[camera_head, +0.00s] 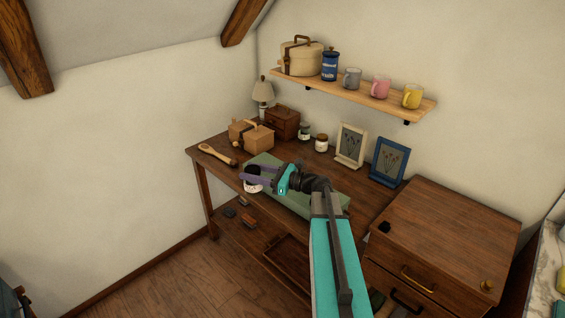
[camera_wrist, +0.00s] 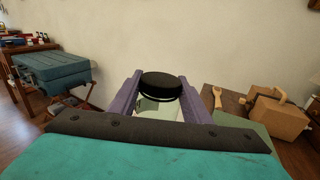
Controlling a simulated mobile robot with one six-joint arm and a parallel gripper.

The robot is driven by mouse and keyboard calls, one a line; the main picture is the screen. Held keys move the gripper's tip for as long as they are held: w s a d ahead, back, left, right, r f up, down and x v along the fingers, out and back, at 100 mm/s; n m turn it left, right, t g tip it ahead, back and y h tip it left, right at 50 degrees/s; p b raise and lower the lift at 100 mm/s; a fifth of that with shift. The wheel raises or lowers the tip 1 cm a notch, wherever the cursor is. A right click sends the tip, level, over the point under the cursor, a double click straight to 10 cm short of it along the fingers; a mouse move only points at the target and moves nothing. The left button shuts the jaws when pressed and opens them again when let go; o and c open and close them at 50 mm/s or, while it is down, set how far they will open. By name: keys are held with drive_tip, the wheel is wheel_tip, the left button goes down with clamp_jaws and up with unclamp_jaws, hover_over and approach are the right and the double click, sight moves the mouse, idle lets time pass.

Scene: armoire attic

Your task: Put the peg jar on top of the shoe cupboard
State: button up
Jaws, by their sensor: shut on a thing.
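My gripper (camera_head: 252,177) is shut on a jar, taken as the peg jar (camera_head: 252,187), above the green mat at the front left part of the wooden desk. In the wrist view the jar (camera_wrist: 161,86) has a black lid and a pale, clear body between my two purple fingers (camera_wrist: 160,98). Its contents cannot be made out. I cannot identify the shoe cupboard for certain; a brown wooden cabinet with drawers (camera_head: 445,232) stands right of the desk, its top mostly bare.
A wall shelf (camera_head: 340,89) with mugs hangs above. A blue case (camera_wrist: 50,68) stands left in the wrist view.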

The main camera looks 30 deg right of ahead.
drive_tip(key=s+a+f+n+g+y+b, duration=0.1)
drive_tip(key=s+a, duration=0.2)
drive_tip(key=a, duration=0.6)
drive_tip(key=s+a+f+n+g+y+b, duration=0.1)
drive_tip(key=s+a, duration=0.3)
drive_tip(key=a, duration=0.6)
drive_tip(key=shift+s+a+f+n+g+y+b, duration=0.15)
drive_tip(key=shift+a+f+n+g+y+b, duration=0.1)
drive_tip(key=shift+f+n+g+y+b, duration=0.3)
drive_tip(key=shift+s, duration=0.1)
